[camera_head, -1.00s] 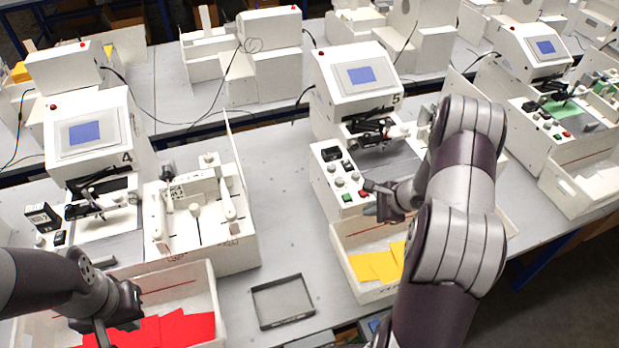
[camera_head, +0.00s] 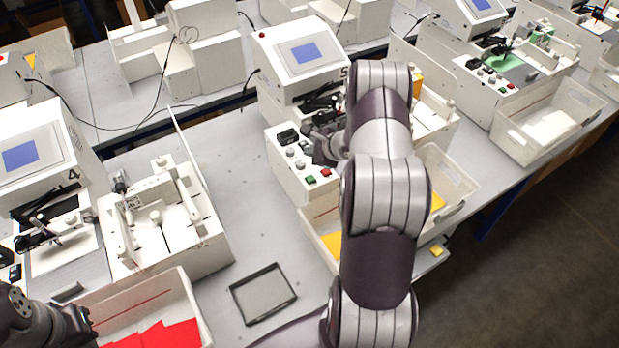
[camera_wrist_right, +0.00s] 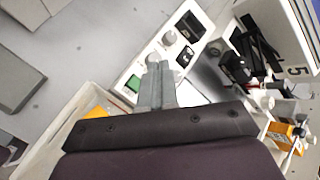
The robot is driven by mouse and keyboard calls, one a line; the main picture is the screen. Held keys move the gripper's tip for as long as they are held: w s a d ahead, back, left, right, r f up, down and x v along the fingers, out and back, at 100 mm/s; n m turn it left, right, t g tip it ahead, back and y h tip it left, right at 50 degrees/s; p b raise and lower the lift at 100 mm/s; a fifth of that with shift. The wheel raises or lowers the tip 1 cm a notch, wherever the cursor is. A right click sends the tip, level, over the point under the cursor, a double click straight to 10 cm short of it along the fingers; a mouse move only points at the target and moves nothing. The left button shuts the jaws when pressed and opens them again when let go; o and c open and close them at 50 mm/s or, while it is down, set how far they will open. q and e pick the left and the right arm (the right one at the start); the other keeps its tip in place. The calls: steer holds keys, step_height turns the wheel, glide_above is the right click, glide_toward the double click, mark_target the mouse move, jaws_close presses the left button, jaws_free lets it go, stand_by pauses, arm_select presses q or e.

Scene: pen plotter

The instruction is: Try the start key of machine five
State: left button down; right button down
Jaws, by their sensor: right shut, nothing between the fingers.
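Machine five (camera_head: 280,75) is a white housing with a blue screen and a "5" on its side. Its white control panel (camera_head: 284,170) bears a green key (camera_head: 310,180), a red key (camera_head: 325,172), round knobs and black switches. My right gripper (camera_head: 315,148) is over the panel, behind the two keys, partly hidden by my arm. In the right wrist view its fingers (camera_wrist_right: 158,72) are shut and empty, right of the green key (camera_wrist_right: 134,83); the red key is not seen there. My left gripper (camera_head: 85,325) is at the lower left, its fingers unclear.
A white bin (camera_head: 318,222) with yellow pieces stands in front of the panel. Machine four (camera_head: 30,160) and a bin with red pieces (camera_head: 185,300) are at left. An empty grey tray (camera_head: 263,294) lies on the bench. The bench between machines is mostly clear.

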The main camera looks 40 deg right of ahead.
steer(key=b, duration=0.2)
glide_above(312, 180)
step_height(312, 180, down, 6)
steer(key=shift+r, duration=0.15)
step_height(312, 180, down, 2)
steer(key=b, duration=0.2)
steer(key=shift+b, duration=0.4)
steer(key=shift+f, duration=0.25)
stand_by(1.0)
steer(key=shift+f+b, duration=0.4)
steer(key=shift+b, duration=0.55)
steer(key=shift+f+b, duration=0.45)
steer(key=shift+b, duration=0.2)
stand_by(0.6)
steer(key=shift+r+p, duration=0.3)
steer(key=shift+r, duration=0.55)
